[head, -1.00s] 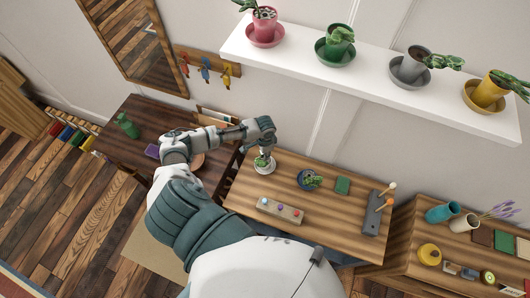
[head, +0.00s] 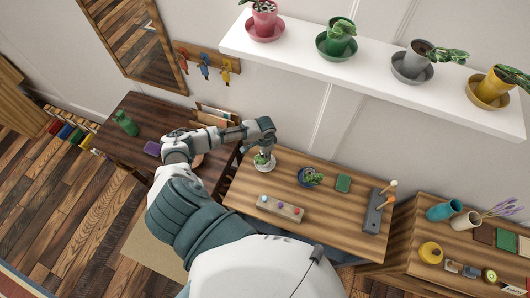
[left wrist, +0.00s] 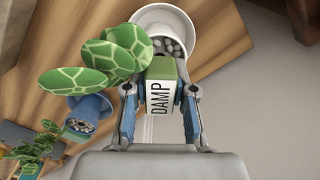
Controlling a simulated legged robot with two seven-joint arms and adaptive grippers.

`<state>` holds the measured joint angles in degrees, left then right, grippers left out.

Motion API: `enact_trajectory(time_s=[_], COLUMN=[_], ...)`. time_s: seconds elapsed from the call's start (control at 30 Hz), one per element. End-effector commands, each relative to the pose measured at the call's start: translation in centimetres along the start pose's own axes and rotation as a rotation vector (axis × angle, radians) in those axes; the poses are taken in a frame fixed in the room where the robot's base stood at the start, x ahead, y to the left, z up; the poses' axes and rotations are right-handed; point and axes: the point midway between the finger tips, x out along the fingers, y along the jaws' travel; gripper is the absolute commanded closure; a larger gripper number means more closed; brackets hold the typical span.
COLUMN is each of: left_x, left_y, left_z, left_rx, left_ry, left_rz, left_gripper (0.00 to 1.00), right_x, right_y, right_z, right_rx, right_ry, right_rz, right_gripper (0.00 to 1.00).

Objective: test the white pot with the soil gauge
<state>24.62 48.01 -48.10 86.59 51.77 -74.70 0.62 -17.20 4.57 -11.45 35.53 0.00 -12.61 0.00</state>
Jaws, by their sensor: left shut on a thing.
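My left gripper (left wrist: 161,100) is shut on the soil gauge (left wrist: 163,70), a green block whose white face reads DAMP in the left wrist view. The white pot (left wrist: 146,16) with grey pebbles is right beyond the gauge, and its plant's large patterned leaves (left wrist: 100,60) hang beside the gauge. I cannot tell whether the gauge's tip is in the pebbles, as the body hides it. In the head view my left gripper (head: 267,146) is just above the white pot (head: 262,167) on the wooden table. My right gripper is not in view.
A white shelf (head: 378,70) with several potted plants hangs above.

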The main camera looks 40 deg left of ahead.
Motion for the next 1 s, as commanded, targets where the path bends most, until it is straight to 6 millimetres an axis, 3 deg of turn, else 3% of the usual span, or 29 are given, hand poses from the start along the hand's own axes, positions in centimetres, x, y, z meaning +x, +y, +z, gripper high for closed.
enact_trajectory(time_s=[0.03, 0.07, 0.17, 0.57, 1.0], left_x=[0.2, 0.1, 0.1, -0.8, -9.7], left_y=[0.0, 0.0, 0.0, -0.1, -0.2], left_z=[0.0, 0.0, 0.0, 0.0, -0.1], left_rx=[0.000, 0.000, 0.000, 0.001, 0.001], left_ry=[-0.001, -0.001, -0.001, 0.000, 0.002], left_rz=[0.000, 0.000, 0.000, -0.001, -0.001], left_gripper=[1.00, 0.68, 0.46, 0.46, 0.46], right_x=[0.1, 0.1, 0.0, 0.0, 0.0], right_y=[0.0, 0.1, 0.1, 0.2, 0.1], right_z=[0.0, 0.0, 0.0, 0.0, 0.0], right_rx=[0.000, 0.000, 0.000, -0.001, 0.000], right_ry=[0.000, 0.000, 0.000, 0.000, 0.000], right_rz=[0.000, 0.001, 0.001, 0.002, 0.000], right_gripper=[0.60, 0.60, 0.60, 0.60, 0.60])
